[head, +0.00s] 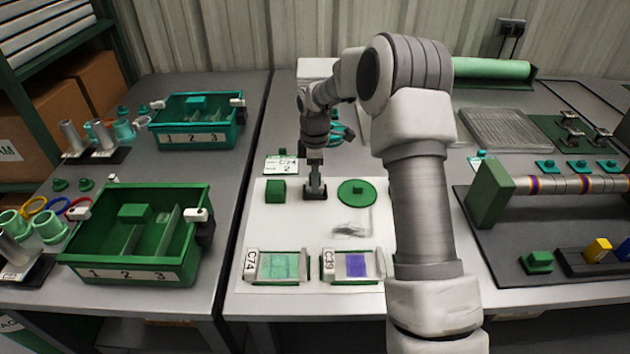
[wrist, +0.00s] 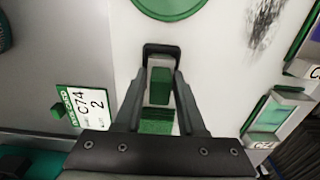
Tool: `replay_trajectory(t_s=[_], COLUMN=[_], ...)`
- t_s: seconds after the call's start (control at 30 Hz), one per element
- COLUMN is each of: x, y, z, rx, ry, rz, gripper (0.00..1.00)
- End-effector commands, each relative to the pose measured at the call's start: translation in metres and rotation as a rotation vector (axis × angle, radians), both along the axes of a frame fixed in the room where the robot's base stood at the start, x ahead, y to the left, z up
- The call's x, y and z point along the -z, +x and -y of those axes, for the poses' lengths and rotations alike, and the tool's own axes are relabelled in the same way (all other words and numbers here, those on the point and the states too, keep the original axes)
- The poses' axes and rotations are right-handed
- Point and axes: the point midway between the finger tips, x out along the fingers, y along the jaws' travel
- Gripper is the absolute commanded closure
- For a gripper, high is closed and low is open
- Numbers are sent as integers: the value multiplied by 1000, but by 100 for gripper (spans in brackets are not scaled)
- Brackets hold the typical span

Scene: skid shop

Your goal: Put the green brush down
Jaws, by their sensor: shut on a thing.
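My gripper (head: 315,190) is low over the white mat (head: 305,222), between a green block (head: 275,191) on its left and a round green disc (head: 357,193) on its right. In the wrist view my gripper (wrist: 161,62) is shut on a small green piece, which I take to be the green brush (wrist: 160,86). A textured green patch shows below it between the fingers; I cannot tell whether it is part of the brush. In the head view the brush is hidden by the fingers, and whether it touches the mat is unclear.
Trays labelled C74 (head: 278,267) and C39 (head: 353,266) stand at the mat's front. Grey shavings (head: 350,229) lie behind the C39 tray. A C74 card (head: 281,165) stands at the back left. Green bins (head: 135,272) are on the left table.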

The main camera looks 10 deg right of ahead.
Motion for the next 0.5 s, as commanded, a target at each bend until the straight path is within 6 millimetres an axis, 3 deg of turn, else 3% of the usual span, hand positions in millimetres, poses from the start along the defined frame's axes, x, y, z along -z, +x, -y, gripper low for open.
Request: replay_trajectory(t_s=[0.23, 0.27, 0.4, 0.5], x=[4, 3, 2, 2], y=[0, 0, 0, 0], z=[0, 0, 0, 0], rx=[0, 0, 0, 0], ry=[0, 0, 0, 0], rz=[-1, 0, 0, 0], gripper=[100, 56, 31, 31])
